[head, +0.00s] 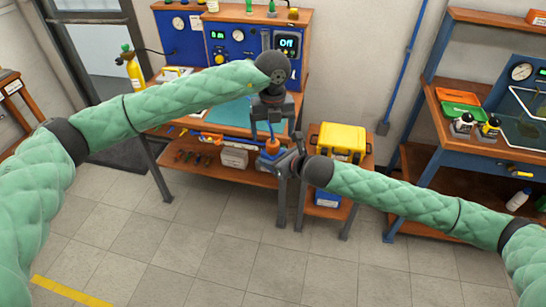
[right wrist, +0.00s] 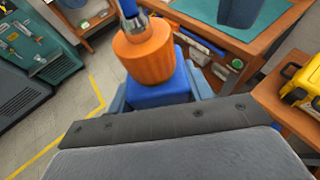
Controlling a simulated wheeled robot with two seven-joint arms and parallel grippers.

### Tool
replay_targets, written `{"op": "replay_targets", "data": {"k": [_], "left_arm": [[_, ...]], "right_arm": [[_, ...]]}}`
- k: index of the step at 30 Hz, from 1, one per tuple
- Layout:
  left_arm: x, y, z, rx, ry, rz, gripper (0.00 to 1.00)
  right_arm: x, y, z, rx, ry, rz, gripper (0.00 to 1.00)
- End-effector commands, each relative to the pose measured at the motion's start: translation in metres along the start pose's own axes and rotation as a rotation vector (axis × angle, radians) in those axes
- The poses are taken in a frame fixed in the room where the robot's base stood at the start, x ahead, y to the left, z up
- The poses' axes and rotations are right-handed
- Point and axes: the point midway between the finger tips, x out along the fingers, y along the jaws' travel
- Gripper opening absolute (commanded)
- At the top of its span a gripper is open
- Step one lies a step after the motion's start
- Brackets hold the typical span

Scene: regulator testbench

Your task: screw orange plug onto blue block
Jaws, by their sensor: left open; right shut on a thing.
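The orange plug (right wrist: 145,50) sits upright on top of the blue block (right wrist: 160,92) in the right wrist view, touching it. A metal collar and a blue stem rise from the plug's top. How deep the plug is seated cannot be told. My right gripper (head: 283,163) is shut on the blue block and holds it in the air in front of the bench. The orange plug also shows small in the head view (head: 271,148). My left gripper (head: 271,132) points down from above, open, with its fingers apart on either side of the stem over the plug.
Behind stands a wooden bench (head: 190,137) with blue gauge panels and a teal mat. A yellow case (head: 341,141) sits on a low stand to the right. A shelf with green and orange trays (head: 459,97) stands far right. The floor in front is clear.

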Motion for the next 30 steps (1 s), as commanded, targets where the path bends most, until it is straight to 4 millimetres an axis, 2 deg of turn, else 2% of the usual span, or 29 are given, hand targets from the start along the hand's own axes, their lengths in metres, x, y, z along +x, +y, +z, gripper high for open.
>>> {"op": "replay_targets", "data": {"k": [5, 18, 24, 30], "left_arm": [[-0.018, -0.001, 0.001, 0.001, -0.003, -0.002, 0.83], [-0.096, 0.000, 0.001, 0.000, -0.001, -0.001, 0.83], [-0.115, 0.000, 0.001, 0.000, -0.001, 0.000, 0.83], [-0.119, 0.000, 0.001, 0.000, 0.001, 0.000, 0.83]], "right_arm": [[0.000, 0.000, 0.001, 0.000, -0.001, 0.000, 0.00], [0.000, 0.000, 0.001, 0.000, -0.001, 0.000, 0.00], [0.000, 0.000, 0.001, 0.000, -0.001, 0.000, 0.00], [0.000, 0.000, 0.001, 0.000, -0.001, 0.000, 0.00]]}}
